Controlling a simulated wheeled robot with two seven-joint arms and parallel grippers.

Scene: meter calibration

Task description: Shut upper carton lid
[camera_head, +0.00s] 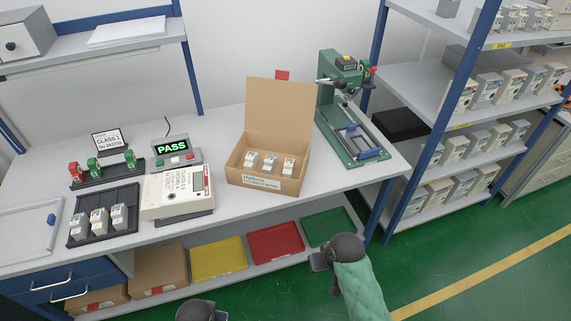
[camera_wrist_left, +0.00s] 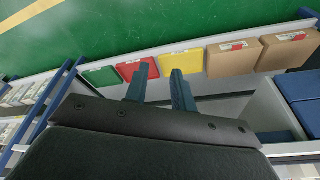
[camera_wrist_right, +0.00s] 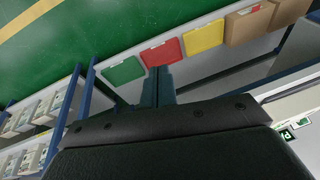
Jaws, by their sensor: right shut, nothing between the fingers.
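The upper carton (camera_head: 262,182) is an open brown box on the workbench, with several small meters (camera_head: 269,163) standing inside. Its lid (camera_head: 279,108) stands upright at the back edge, with a red tab on top. My right gripper (camera_head: 318,262) is in front of the bench, below the bench top and apart from the carton. Its fingers are together and empty in the right wrist view (camera_wrist_right: 158,86). My left gripper shows in the left wrist view (camera_wrist_left: 158,84) with its fingers apart and nothing between them. In the head view only part of my left arm shows at the bottom edge.
A green press (camera_head: 345,110) stands right of the carton. A meter test unit (camera_head: 178,195), a PASS display (camera_head: 170,146) and meter racks (camera_head: 103,214) are to the left. Yellow, red and green trays (camera_head: 275,242) and closed cartons (camera_head: 158,270) sit on the lower shelf. A shelf rack is at right.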

